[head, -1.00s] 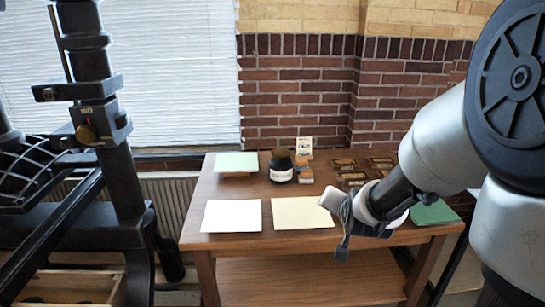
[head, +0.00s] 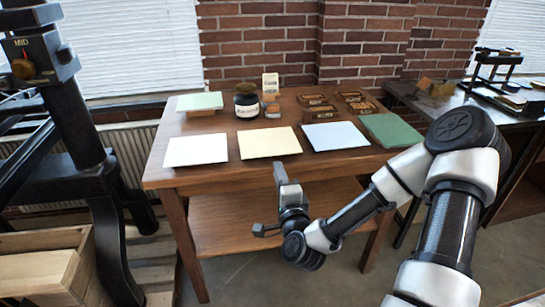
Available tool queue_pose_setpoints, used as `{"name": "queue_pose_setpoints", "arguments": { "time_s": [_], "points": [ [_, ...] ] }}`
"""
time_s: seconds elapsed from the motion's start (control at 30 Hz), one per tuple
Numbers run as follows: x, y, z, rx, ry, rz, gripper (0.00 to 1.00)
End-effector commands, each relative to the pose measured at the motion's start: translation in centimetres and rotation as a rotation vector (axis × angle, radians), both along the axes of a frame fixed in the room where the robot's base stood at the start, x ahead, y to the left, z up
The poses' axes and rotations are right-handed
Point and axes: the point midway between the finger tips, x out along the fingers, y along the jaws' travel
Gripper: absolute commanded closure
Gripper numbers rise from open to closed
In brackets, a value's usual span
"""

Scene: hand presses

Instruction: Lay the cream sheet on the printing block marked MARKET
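The cream sheet (head: 270,143) lies flat on the wooden table near its front edge, between a white sheet and a blue sheet. Several dark printing blocks with tan markings (head: 321,112) sit at the back right of the table. Their lettering is too small to read, so I cannot tell which is marked MARKET. My gripper (head: 281,168) is in front of the table's front edge, just below the cream sheet in the picture and apart from it. It shows edge-on, so its opening cannot be made out. No sheet shows in it.
A white sheet (head: 196,150), blue sheet (head: 335,136) and green sheet (head: 391,130) lie along the front of the table (head: 222,171). A dark jar (head: 246,104) and a raised pale green sheet (head: 200,101) stand behind. A black press (head: 72,125) stands left.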

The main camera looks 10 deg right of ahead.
Motion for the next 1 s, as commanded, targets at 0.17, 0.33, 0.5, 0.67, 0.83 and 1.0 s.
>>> {"name": "queue_pose_setpoints", "arguments": {
  "time_s": [0.17,0.33,0.5,0.67,0.83,1.0],
  "points": [
    [2.7,0.0,0.1,-0.001,0.0,0.0,0.85],
    [5.2,0.0,0.0,-0.003,0.0,0.0,0.85],
    [7.1,0.0,-0.1,-0.004,0.001,0.001,0.85],
    [8.0,0.0,-0.1,-0.004,0.002,0.001,0.85],
    [8.3,0.0,-0.1,-0.004,0.003,0.002,0.85],
    [8.3,0.0,-0.1,-0.004,0.003,0.002,0.85]
  ]
}}
